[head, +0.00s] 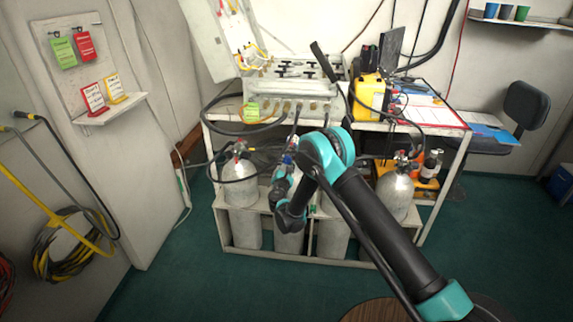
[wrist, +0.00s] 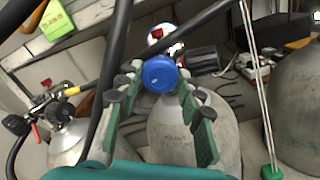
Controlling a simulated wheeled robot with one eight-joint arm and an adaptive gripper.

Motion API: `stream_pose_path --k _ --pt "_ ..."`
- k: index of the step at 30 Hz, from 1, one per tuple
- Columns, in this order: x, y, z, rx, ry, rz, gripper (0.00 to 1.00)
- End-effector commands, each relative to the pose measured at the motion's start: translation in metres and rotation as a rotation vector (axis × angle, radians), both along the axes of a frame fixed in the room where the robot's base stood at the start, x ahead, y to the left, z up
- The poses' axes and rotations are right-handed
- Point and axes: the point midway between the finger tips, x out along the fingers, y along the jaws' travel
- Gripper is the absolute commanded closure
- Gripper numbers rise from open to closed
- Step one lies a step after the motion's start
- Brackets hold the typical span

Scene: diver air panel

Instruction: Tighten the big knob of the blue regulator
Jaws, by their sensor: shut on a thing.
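The blue regulator's big knob (wrist: 160,73) is a round blue cap facing the wrist camera, in the upper middle of the wrist view. My gripper (wrist: 161,78) is shut on it, with a green-padded finger on its left and right sides. The regulator body behind is mostly hidden; a white and blue rounded part (wrist: 160,33) and a dark cylinder (wrist: 198,60) show past the knob. A grey tank (wrist: 185,130) stands below, between the fingers. In the head view, my arm hides much of the regulator.
Black hoses (wrist: 112,75) cross close to the left finger. Another tank with a gauge (wrist: 75,140) stands at left, and a larger tank (wrist: 300,100) at right. The tanks stand in a white rack (head: 300,258) under the air panel (head: 290,85). Green floor in front is open.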

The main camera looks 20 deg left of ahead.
Motion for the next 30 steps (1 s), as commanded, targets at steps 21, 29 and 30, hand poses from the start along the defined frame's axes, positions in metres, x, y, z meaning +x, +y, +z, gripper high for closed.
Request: stream_pose_path --k 21,29,30 --pt "-0.0017 0.0003 -0.0009 0.126 0.023 0.001 0.92" --pt "-0.0013 0.0002 -0.0007 0.126 0.022 0.000 0.42" --pt "-0.0011 0.0002 -0.0006 0.126 0.022 0.000 0.42"
